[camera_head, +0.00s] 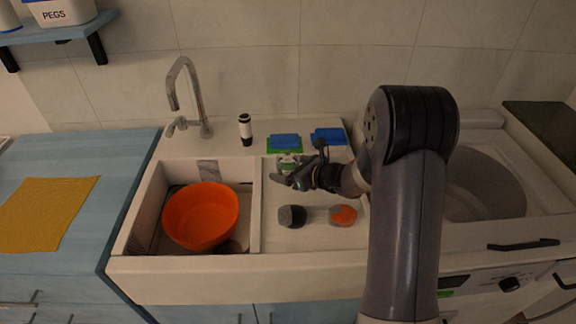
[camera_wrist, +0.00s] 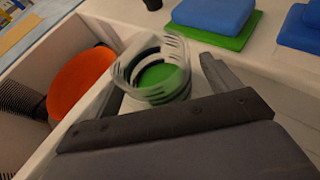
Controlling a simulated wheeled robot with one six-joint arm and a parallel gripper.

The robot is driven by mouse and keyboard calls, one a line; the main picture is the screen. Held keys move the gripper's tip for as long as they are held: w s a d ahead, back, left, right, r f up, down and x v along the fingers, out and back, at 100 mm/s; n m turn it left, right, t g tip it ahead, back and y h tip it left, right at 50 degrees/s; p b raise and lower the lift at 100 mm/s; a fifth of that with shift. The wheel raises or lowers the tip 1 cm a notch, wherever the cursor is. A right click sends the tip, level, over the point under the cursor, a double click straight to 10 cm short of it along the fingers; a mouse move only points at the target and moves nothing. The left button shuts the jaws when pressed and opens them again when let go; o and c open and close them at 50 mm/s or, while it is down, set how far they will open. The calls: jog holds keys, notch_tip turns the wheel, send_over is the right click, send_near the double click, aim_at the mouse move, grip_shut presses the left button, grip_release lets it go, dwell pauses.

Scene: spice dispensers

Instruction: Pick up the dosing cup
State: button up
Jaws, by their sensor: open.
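The dosing cup (camera_wrist: 150,50) appears to be the clear round cup with dark bands in the wrist view. Green shows in its lower part. In the head view it is a small pale and green shape (camera_head: 287,163) on the white counter beside my gripper, partly hidden by it. My gripper (camera_head: 284,178) is open. In the wrist view the cup stands ahead of and between the spread fingers (camera_wrist: 162,88). I cannot tell whether either finger touches it.
An orange bowl (camera_head: 200,215) sits in the sink left of my gripper. Two capped containers, one dark (camera_head: 292,216) and one orange (camera_head: 343,215), are in front of it. Blue and green sponges (camera_head: 285,141), another blue sponge (camera_head: 329,136) and a black-and-white bottle (camera_head: 245,129) are behind.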

jog(key=shift+w+a+f, duration=0.15)
jog(key=shift+w+a, duration=0.1)
jog(key=c, duration=1.2)
jog(key=shift+o, duration=0.2)
notch_tip(320, 180, up, 10)
dwell(0.6)
